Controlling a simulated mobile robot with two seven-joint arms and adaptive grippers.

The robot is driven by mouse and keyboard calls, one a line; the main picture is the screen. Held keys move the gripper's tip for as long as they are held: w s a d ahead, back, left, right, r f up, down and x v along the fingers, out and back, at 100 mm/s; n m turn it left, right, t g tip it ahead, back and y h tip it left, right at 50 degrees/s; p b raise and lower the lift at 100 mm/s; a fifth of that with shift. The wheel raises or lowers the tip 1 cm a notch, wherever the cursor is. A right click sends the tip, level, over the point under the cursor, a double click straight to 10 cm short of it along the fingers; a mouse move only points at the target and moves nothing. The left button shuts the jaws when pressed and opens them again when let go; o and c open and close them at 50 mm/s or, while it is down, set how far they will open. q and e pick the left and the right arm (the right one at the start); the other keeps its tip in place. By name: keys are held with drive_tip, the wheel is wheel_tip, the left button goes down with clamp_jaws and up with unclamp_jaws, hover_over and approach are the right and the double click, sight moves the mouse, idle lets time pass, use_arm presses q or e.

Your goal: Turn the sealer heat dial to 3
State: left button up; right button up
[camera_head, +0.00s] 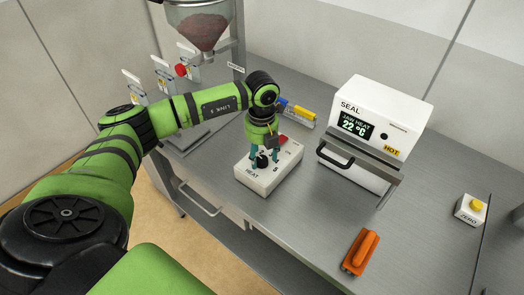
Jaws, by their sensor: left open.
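The heat control box (267,180) is white, marked HEAT on its front, and sits on the steel bench. Its black heat dial (262,160) is partly hidden by my left gripper (263,160). The gripper points down over the dial with its green fingers open, one on either side of it; whether they touch it I cannot tell. The dial's setting cannot be read. A red switch (291,143) shows on the box behind the gripper. The white sealer (372,125), marked SEAL, stands to the right; its display reads JAW HEAT 22 °C. My right gripper is not in view.
A hopper of dark red material (201,28) hangs at the back left, near several upright white holders. A blue and yellow tool (297,112) lies behind the box. Bench between is clear.

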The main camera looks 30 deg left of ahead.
use_arm(q)
drive_tip(key=shift+f, duration=0.45)
drive_tip(key=c, duration=1.2)
drive_tip(key=shift+o, duration=0.2)
drive_tip(key=m+b, duration=0.2)
drive_tip(key=b, duration=0.1)
drive_tip(key=shift+f+m, duration=0.15)
drive_tip(key=shift+m, duration=0.25)
drive_tip(key=m+b, duration=0.4)
drive_tip(key=m, duration=0.1)
drive_tip(key=m+b, duration=0.3)
drive_tip(key=m, duration=0.1)
drive_tip(key=shift+d+m, duration=0.1)
drive_tip(key=shift+m, duration=0.3)
drive_tip(key=shift+r+m+b, duration=0.2)
drive_tip(key=shift+m+b, duration=0.9)
drive_tip(key=shift+m, duration=0.5)
